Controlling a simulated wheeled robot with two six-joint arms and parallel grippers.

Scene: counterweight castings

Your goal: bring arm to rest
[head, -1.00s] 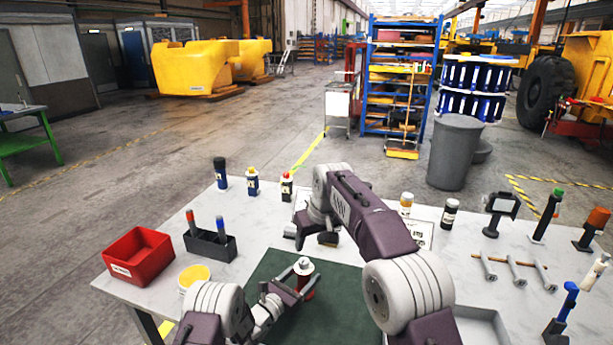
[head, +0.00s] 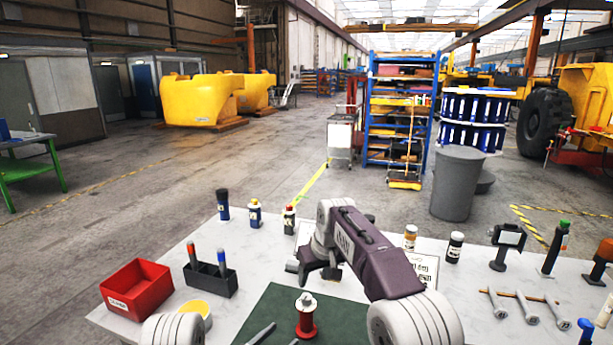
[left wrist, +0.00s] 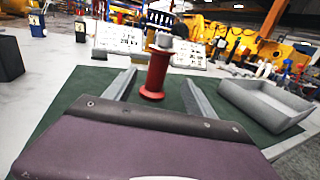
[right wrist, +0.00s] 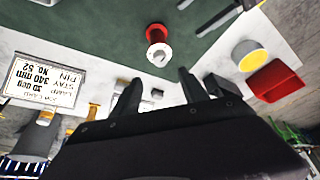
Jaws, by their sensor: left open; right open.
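A red spool-shaped piece with a pale metal top (head: 306,318) stands upright on the dark green mat (head: 268,312). My left gripper (head: 277,336) is low in the head view, open and empty, just nearer than the red piece and apart from it. In the left wrist view the red piece (left wrist: 155,76) shows upright beyond the spread fingers. My right gripper (head: 320,277) is open above the table, behind the red piece. In the right wrist view the red piece (right wrist: 157,42) shows beyond its open, empty fingers (right wrist: 160,80).
A red bin (head: 138,287), a dark holder with markers (head: 210,279) and a yellow-topped tub (head: 196,312) stand at left. Several bottles line the back edge. A printed card (right wrist: 45,83) lies near my right gripper.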

